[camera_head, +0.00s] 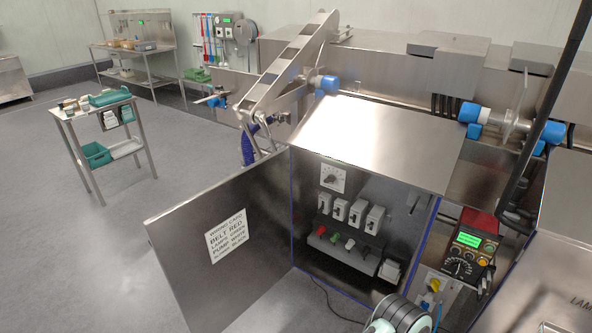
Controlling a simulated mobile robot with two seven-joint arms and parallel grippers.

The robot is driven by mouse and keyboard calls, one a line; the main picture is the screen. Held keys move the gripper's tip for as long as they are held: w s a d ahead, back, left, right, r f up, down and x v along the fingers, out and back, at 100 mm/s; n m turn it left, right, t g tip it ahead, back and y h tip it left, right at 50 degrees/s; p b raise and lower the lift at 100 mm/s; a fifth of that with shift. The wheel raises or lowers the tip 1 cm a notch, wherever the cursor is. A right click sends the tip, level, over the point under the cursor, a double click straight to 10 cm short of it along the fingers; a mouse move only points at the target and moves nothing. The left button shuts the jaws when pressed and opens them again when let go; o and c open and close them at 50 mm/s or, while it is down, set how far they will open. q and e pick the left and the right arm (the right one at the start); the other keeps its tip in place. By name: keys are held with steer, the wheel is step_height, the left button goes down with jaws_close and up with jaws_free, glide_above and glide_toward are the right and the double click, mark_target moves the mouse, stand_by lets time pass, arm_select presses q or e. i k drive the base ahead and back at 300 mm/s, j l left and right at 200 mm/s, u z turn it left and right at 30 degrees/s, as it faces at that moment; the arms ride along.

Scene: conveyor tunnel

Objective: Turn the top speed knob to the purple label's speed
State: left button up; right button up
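A white plate with a round dial (332,177) is mounted high on the back wall inside the open cabinet. Its markings are too small to read. A second dial, a black knob with marks around it (459,267), sits on a red-topped control box (472,240) to the right of the cabinet, under a lit green screen (468,239). I cannot tell which of these the task calls the top speed knob. I make out no purple label. Neither gripper shows; a rounded grey and white part at the bottom edge seems to be my arm.
The cabinet door (190,250) stands open to the left, bearing a wiring card (227,236). Inside are several white switches (357,212) and coloured plugs (336,238). A small cart (98,130) stands at the left. The floor between is clear.

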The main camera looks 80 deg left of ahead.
mark_target(331, 179)
steer(key=u, duration=2.3)
steer(key=i, duration=0.1)
steer(key=j+z, duration=0.05)
